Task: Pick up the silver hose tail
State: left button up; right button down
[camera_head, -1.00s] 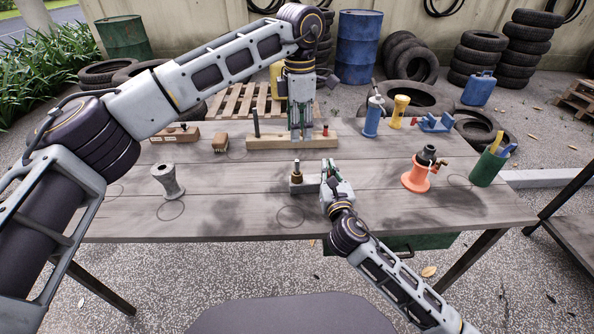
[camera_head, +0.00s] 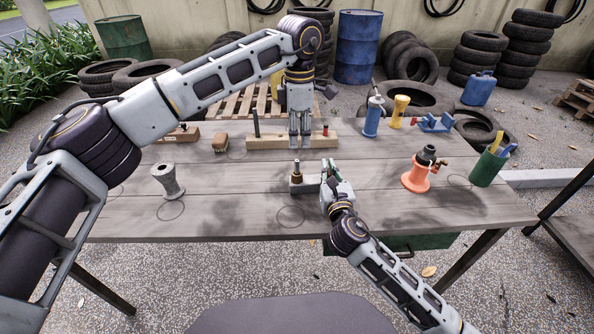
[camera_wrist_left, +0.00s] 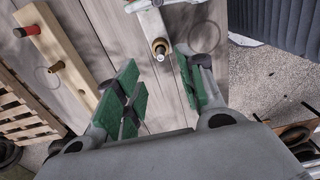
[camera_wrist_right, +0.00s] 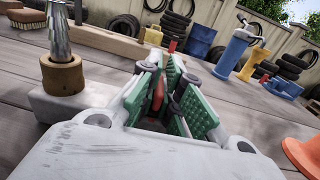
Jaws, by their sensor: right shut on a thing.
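The silver hose tail (camera_head: 296,164) stands upright in a brass-coloured collar (camera_head: 296,177) on a grey block (camera_head: 306,187) near the table's middle. In the right wrist view its ribbed silver stem (camera_wrist_right: 59,22) rises at the left. The left wrist view shows it from above (camera_wrist_left: 160,45). My left gripper (camera_head: 299,146) is open and empty, pointing down behind the hose tail, above the wooden rack in the head view. Its green pads stand apart in the left wrist view (camera_wrist_left: 160,88). My right gripper (camera_head: 328,172) is shut at the block's right end; its pads partly hide what they hold.
The wooden rack (camera_head: 265,143) with upright pegs lies behind the block. A brush (camera_head: 220,141) and grey spool (camera_head: 168,182) are left. An orange fitting stand (camera_head: 415,180) and green cup (camera_head: 487,169) stand right. The front middle of the table (camera_head: 240,215) is clear.

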aim_at(297, 160)
pick_arm(q)
jog(key=shift+f, duration=2.4)
jog(key=shift+a+f, duration=0.15)
jog(key=shift+f, duration=1.15)
jog(key=shift+a+f, duration=0.1)
jog(key=shift+f, duration=1.2)
jog(key=shift+w, duration=0.1)
grip_shut()
